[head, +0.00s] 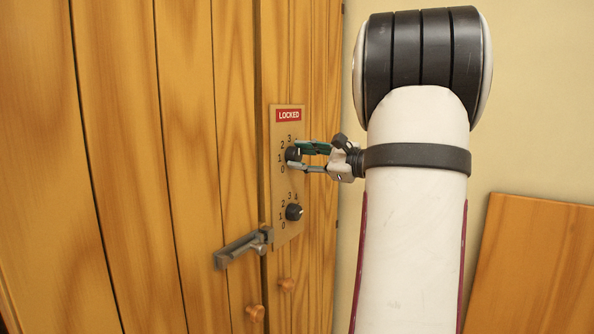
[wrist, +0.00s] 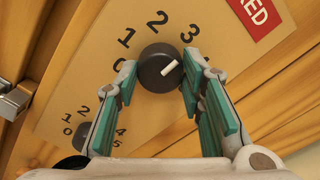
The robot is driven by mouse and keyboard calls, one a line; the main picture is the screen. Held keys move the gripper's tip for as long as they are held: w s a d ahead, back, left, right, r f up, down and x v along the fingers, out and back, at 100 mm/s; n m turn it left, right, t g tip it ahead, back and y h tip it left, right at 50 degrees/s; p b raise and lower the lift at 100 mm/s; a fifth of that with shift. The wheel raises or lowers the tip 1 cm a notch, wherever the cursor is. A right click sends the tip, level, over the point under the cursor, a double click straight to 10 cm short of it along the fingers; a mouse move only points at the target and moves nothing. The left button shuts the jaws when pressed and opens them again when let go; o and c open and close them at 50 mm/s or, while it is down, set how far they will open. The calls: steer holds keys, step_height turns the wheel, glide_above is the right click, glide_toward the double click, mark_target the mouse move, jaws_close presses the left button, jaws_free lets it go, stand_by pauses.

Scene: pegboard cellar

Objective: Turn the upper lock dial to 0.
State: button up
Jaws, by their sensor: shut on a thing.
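The upper lock dial (wrist: 153,72) is a round black knob with a white pointer mark on a tan plate. In the wrist view its mark points right and slightly up, between the 3 and the area hidden by the right finger. The 0 is partly covered by the left finger's tip. My gripper (wrist: 160,63) has its green-padded fingers on either side of the knob, shut on it. In the head view my gripper (head: 296,157) reaches the upper dial (head: 292,154) from the right, partly covering it.
The lower dial (head: 293,212) sits below on the same plate (head: 282,232). A red LOCKED sign (head: 288,115) is above. A grey latch (head: 243,247) and two wooden knobs (head: 255,313) are lower on the wooden doors. A wooden panel (head: 535,265) stands at right.

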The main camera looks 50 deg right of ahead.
steer(key=n+b, duration=0.2)
steer(key=b, duration=0.1)
steer(key=n+b, duration=0.5)
steer(key=b, duration=0.1)
steer(key=shift+w+f, duration=0.1)
steer(key=shift+f, duration=0.15)
steer(key=n+b, duration=0.6)
steer(key=b, duration=0.1)
steer(key=shift+n, duration=0.4)
steer(key=n+b, duration=0.3)
steer(key=b, duration=0.1)
steer(key=shift+n, duration=0.3)
steer(key=n+b, duration=0.3)
steer(key=shift+n, duration=0.3)
steer(key=n+b, duration=0.2)
steer(key=n, duration=0.1)
steer(key=shift+r, duration=0.1)
steer(key=shift+n+b, duration=1.05)
steer(key=shift+n, duration=0.65)
steer(key=shift+r, duration=0.1)
